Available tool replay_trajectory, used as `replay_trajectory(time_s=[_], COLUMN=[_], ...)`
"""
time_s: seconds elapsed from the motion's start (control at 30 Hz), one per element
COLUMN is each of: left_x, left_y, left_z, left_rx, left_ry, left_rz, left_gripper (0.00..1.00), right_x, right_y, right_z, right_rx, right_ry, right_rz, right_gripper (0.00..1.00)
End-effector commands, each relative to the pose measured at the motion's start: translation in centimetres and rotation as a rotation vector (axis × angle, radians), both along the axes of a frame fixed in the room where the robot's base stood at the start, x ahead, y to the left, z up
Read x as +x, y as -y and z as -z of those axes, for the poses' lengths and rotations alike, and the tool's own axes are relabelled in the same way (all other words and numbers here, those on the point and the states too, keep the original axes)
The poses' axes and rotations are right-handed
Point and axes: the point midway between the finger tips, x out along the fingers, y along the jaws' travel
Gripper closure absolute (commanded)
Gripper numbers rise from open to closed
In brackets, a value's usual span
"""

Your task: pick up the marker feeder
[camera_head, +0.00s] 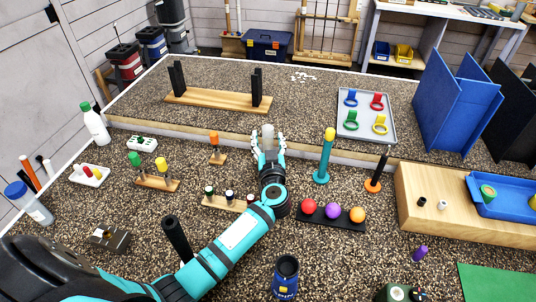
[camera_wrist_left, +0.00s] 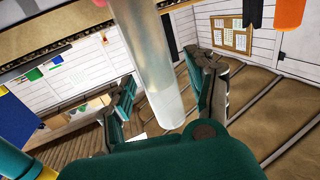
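A pale, translucent cylinder (camera_head: 267,131), which I take to be the marker feeder, stands beyond the middle of the work surface. My left gripper (camera_head: 268,144) reaches it from the near side with its fingers spread on both sides of it. In the left wrist view the clear tube (camera_wrist_left: 150,65) runs down between the two green-and-grey fingers (camera_wrist_left: 163,95), with visible gaps beside it. The gripper is open around it. The tube's foot is hidden behind the gripper in the head view. My right gripper is not in view.
An orange-topped peg (camera_head: 214,138) stands left of my gripper, and a teal stand with a yellow top (camera_head: 327,150) stands right. A black rack with colored balls (camera_head: 333,211) lies nearer. The raised back shelf holds a wooden stand (camera_head: 218,99) and a ring tray (camera_head: 347,128).

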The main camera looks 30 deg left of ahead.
Motion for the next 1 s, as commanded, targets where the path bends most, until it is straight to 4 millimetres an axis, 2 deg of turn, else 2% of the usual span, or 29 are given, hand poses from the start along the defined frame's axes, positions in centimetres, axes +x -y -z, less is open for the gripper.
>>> replay_trajectory(time_s=[0.07,0.4,1.0], left_x=[-0.02,-0.04,-0.03], left_y=[0.01,0.03,0.03], left_z=[0.01,0.01,-0.01], left_rx=[0.000,0.000,0.000], left_ry=[0.000,0.000,0.000], left_rz=[0.000,0.000,0.000], left_gripper=[0.55,0.99,1.00], right_x=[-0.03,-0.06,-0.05], right_y=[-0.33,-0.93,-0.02], right_z=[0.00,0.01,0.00], right_rx=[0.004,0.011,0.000], right_ry=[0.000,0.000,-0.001], right_rz=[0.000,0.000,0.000], right_gripper=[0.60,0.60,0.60])
